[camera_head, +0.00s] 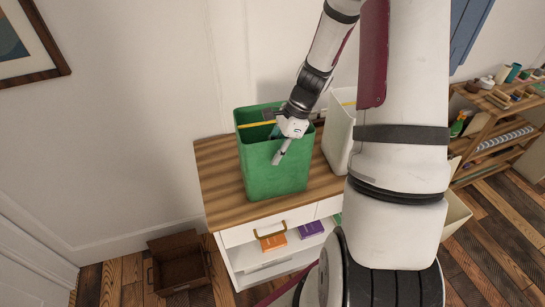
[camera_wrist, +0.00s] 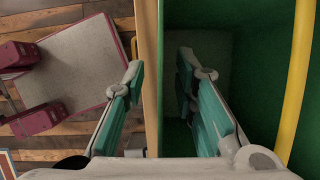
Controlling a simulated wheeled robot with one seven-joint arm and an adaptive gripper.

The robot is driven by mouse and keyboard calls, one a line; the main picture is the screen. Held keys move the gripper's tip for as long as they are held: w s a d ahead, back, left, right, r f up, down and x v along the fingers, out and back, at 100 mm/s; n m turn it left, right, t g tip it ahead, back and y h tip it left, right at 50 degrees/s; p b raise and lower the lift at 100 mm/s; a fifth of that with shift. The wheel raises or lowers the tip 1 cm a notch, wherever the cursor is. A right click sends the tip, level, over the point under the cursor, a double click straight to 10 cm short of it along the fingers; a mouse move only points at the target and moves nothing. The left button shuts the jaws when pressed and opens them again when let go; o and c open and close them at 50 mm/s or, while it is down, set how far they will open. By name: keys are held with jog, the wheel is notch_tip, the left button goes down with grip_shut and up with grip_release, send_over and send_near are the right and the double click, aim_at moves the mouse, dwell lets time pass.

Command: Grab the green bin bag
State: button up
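The green bin bag (camera_head: 272,168) looks like an open-topped green container on a wooden-topped cabinet, with a yellow band (camera_head: 254,124) across its mouth. In the wrist view, its green wall and inside (camera_wrist: 245,70) fill the right, with the yellow band (camera_wrist: 297,80) at the far right. My gripper (camera_head: 283,150) is at the near rim. In the wrist view, my gripper (camera_wrist: 160,65) is open with its teal-padded fingers apart. The left finger is outside the near wall and the right finger is over the inside. Whether either finger touches the wall cannot be told.
A white bin (camera_head: 340,132) stands just right of the green one on the cabinet top (camera_head: 215,170). An open shelf below holds an orange box (camera_head: 273,242) and a purple box (camera_head: 311,229). A brown crate (camera_head: 178,263) sits on the floor at left. Cluttered shelves (camera_head: 497,125) stand at right.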

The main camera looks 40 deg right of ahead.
grip_shut()
jog(key=shift+r, duration=0.1)
